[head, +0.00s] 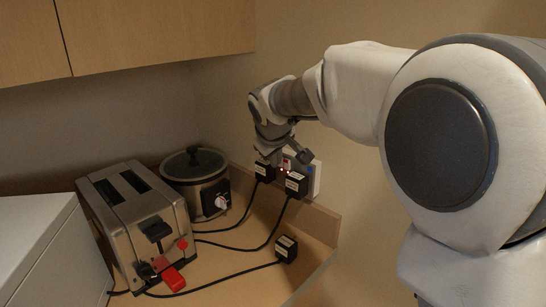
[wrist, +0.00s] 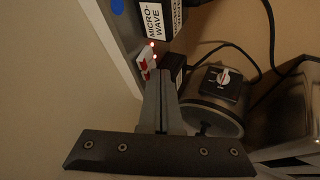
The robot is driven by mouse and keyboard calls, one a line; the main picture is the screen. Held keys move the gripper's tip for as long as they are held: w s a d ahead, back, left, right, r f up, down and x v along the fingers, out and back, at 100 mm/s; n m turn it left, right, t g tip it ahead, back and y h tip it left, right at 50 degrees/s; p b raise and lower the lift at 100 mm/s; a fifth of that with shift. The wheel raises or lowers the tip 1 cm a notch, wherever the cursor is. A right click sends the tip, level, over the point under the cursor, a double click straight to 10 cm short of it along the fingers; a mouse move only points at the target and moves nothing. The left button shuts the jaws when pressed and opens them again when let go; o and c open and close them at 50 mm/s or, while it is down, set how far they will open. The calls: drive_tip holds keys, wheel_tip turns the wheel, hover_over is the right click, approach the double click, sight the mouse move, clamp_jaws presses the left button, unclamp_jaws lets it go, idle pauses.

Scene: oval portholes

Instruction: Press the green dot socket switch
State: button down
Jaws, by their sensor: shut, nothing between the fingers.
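The wall socket plate (head: 314,180) is white and sits low on the wall at the counter's right end. A blue dot (wrist: 117,6) shows on it in the wrist view. A white switch with red marks (wrist: 144,59) sits on the plate, with small red lights beside it. I see no green dot; that part of the plate may be hidden by the plugs or my gripper. My gripper (wrist: 161,76) is shut and empty, its fingertips close to the switch and a black plug. I cannot tell whether they touch. In the head view my gripper hides part of the plate.
A black plug labelled microwave (wrist: 160,18) and another black plug (head: 264,171) are at the socket. A loose plug (head: 286,249) lies on the counter (head: 262,277) among cables. A slow cooker (head: 194,172) and a toaster (head: 125,215) with red parts stand left.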

drive_tip(key=shift+w+d+r+p, duration=0.15)
drive_tip(key=shift+d+p, duration=0.05)
drive_tip(key=shift+p, duration=0.55)
drive_tip(key=shift+r, duration=0.1)
drive_tip(key=shift+r+p, duration=0.6)
drive_tip(key=shift+r, duration=0.1)
drive_tip(key=shift+a, duration=0.15)
